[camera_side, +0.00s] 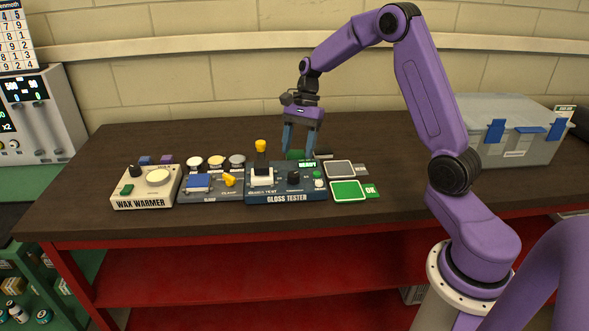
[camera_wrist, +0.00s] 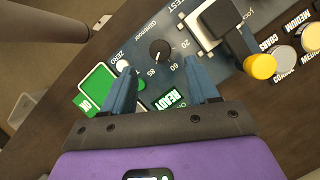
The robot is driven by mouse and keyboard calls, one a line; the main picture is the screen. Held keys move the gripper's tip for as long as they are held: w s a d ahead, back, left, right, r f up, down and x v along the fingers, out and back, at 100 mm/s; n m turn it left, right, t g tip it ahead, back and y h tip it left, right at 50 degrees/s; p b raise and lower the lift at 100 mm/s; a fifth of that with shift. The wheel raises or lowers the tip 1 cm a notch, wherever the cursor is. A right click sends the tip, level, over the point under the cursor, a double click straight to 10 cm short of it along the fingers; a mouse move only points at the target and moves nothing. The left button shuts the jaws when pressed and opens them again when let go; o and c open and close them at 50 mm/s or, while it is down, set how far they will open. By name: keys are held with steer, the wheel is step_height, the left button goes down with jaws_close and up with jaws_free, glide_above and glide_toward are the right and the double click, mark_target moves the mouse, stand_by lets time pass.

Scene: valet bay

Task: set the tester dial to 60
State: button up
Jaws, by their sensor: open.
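The gloss tester (camera_side: 285,197) is a dark blue box at the middle of the bench. I cannot tell for sure which mark the pointer faces. The dial also shows in the side view (camera_side: 294,178). A green display (camera_wrist: 168,99) reads "READY". My gripper (camera_wrist: 160,66) is open, its blue fingers spread to either side below the dial in the wrist view, holding nothing. In the side view my gripper (camera_side: 298,153) is above the tester's back edge.
A yellow-topped lever (camera_side: 261,150) stands up on the tester left of the dial. A white ZERO button (camera_wrist: 122,65) is close to one finger. A green OK pad (camera_side: 348,191) and grey pad (camera_side: 340,169) lie right. The wax warmer (camera_side: 145,199) stands left.

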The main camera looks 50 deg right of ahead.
mark_target(294, 173)
steer(key=x, duration=0.6)
steer(key=shift+a+f, duration=0.1)
steer(key=shift+f, duration=0.2)
steer(key=c, duration=1)
